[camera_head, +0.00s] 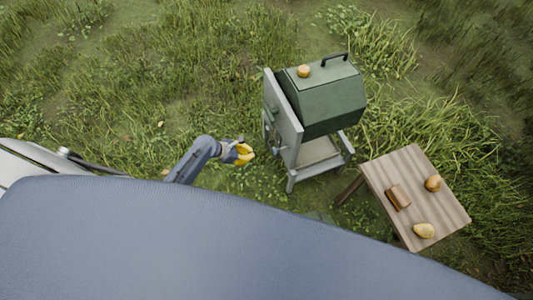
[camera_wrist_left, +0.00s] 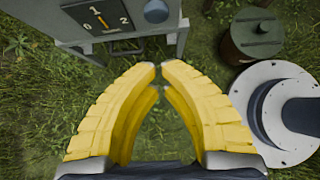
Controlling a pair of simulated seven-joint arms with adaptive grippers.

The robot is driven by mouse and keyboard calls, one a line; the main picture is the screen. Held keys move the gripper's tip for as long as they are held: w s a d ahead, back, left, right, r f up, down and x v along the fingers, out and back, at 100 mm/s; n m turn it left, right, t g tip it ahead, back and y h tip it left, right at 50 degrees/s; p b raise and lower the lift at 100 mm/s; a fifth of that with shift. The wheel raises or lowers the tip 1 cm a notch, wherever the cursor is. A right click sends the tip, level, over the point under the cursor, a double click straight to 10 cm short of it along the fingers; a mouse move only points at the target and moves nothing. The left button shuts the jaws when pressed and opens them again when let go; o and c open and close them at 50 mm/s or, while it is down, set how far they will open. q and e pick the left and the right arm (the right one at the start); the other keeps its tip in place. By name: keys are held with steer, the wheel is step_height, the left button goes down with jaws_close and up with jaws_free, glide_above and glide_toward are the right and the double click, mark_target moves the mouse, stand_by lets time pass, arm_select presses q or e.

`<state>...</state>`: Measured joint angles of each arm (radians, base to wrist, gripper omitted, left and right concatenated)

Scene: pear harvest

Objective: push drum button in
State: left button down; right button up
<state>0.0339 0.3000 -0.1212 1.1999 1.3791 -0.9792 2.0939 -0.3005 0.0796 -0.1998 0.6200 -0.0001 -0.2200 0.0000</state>
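The green drum (camera_head: 330,100) sits on a grey stand (camera_head: 290,130) in the head view. In the left wrist view, the stand's grey panel (camera_wrist_left: 60,28) carries a round blue button (camera_wrist_left: 156,11) at the top edge, beside a dark dial plate (camera_wrist_left: 99,17) marked 0, 1 and 2. My left gripper (camera_head: 249,153) is left of the stand, apart from it. Its yellow fingers show in the left wrist view (camera_wrist_left: 159,67), with tips almost together and nothing between them. The tips are below the button in that picture, not touching it. My right gripper is not in view.
A wooden table (camera_head: 420,180) at the right holds a brown block (camera_head: 398,197) and two yellowish fruits (camera_head: 424,230) (camera_head: 433,183). A round yellowish object (camera_head: 304,71) is on the drum. A lidded green container (camera_wrist_left: 252,38) stands right of my fingers. Grass surrounds everything.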

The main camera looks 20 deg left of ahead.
mark_target(276, 150)
arm_select(q)
steer(key=w+d+f, duration=0.5)
steer(key=d, duration=0.1)
steer(key=shift+w+d, duration=0.3)
stand_by(0.6)
